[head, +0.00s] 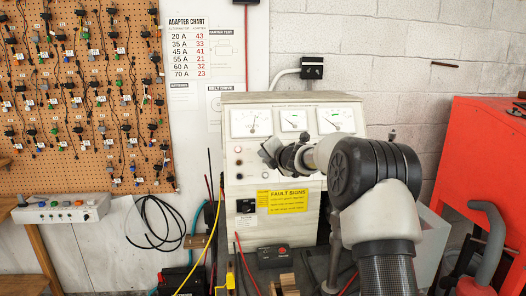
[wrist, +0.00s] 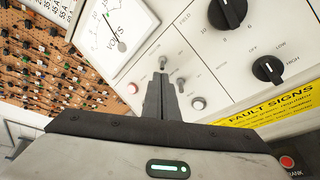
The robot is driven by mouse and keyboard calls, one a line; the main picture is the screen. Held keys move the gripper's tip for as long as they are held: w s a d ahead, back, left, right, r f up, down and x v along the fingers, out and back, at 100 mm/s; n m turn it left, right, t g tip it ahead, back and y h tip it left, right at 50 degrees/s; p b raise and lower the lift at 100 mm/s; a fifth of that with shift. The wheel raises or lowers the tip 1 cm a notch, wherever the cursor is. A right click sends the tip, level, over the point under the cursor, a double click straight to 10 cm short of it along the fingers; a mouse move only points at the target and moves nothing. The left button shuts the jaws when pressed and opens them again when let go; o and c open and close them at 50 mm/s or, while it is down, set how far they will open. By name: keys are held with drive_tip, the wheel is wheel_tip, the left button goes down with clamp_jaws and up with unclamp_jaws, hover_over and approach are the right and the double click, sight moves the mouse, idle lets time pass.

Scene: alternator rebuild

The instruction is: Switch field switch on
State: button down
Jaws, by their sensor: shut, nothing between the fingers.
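The tester's panel (head: 247,178) fills much of the wrist view. Two small metal toggle switches show there: an upper one (wrist: 163,63) and a lower one (wrist: 181,84). Their labels are too small to read, so I cannot tell which is the field switch or its position. My gripper (wrist: 164,80) is shut and empty, its dark fingertips just below the upper toggle and beside the lower one. I cannot tell whether they touch either. In the head view my gripper (head: 268,152) is in front of the panel, and my arm hides part of the panel.
A volts meter (wrist: 117,30) is left of the toggles. Two black knobs (wrist: 268,69) (wrist: 228,12), a pale round button or lamp (wrist: 198,103) and a reddish one (wrist: 132,88) are near. A red cabinet (head: 480,150) stands right; cables hang left of the tester.

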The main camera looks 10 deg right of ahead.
drive_tip(key=shift+w+a+f, duration=0.1)
drive_tip(key=shift+w+f, duration=0.05)
drive_tip(key=shift+w, duration=0.3)
